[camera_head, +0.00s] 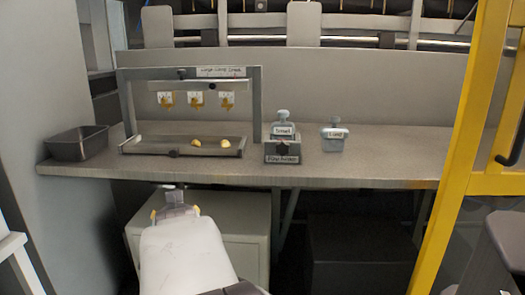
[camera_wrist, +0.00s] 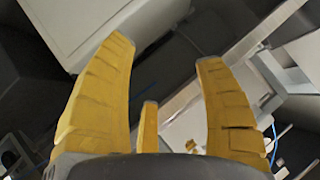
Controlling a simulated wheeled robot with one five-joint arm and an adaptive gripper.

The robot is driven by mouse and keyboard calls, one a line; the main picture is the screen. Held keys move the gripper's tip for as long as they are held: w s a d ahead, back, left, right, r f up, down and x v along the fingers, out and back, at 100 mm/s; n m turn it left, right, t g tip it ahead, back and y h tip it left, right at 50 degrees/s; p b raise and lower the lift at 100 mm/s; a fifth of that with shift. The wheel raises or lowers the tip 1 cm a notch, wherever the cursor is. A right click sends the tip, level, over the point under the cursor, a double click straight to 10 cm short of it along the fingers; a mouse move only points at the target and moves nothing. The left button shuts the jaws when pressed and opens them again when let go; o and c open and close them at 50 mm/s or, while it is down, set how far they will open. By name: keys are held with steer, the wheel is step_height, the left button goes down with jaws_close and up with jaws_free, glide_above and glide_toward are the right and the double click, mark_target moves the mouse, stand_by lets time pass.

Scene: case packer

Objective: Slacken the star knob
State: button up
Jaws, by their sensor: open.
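Several small dark knob-like parts show in the head view, too small to tell which is the star knob. One dark knob (camera_head: 281,148) is on the front of the labelled grey block (camera_head: 282,158) at the bench's middle. Another dark part (camera_head: 173,153) is at the front edge of the shallow tray (camera_head: 140,149), and another (camera_head: 182,73) is on the crossbar of the grey frame (camera_head: 257,110). My gripper (camera_head: 175,203) is in front of the bench, below its edge, apart from all of these. Its yellow fingers are spread and empty in the wrist view (camera_wrist: 165,60).
Yellow pieces (camera_head: 225,143) lie in the tray. A yellow post (camera_head: 462,130) stands at right. A pale cabinet (camera_head: 245,215) is under the bench. The bench's right part is clear.

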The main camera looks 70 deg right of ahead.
steer(key=s+d+r+m+g+h, duration=0.1)
steer(key=s+d+r+m+h, duration=0.15)
steer(key=d, duration=0.25)
steer(key=s+d+r+m+h, duration=0.2)
steer(key=s+d, duration=0.1)
steer(key=d, duration=0.2)
steer(key=m+g+h+b, duration=0.2)
steer(key=m+g+h, duration=0.1)
steer(key=m+h, duration=0.25)
glide_toward(282, 149)
steer(key=s+x, duration=0.1)
steer(key=x, duration=0.3)
steer(key=shift+m+y, duration=0.4)
steer(key=shift+w+x, duration=0.2)
steer(key=shift+x, duration=1.45)
steer(key=shift+w+x, duration=0.2)
steer(key=shift+x, duration=1.4)
steer(key=shift+a+r, duration=0.1)
steer(key=shift+r, duration=0.05)
steer(key=shift+c, duration=0.2)
steer(key=c, duration=1.2)
steer(key=shift+o, duration=0.2)
steer(key=shift+n+b, duration=0.4)
steer(key=shift+n, duration=0.4)
steer(key=shift+r, duration=0.1)
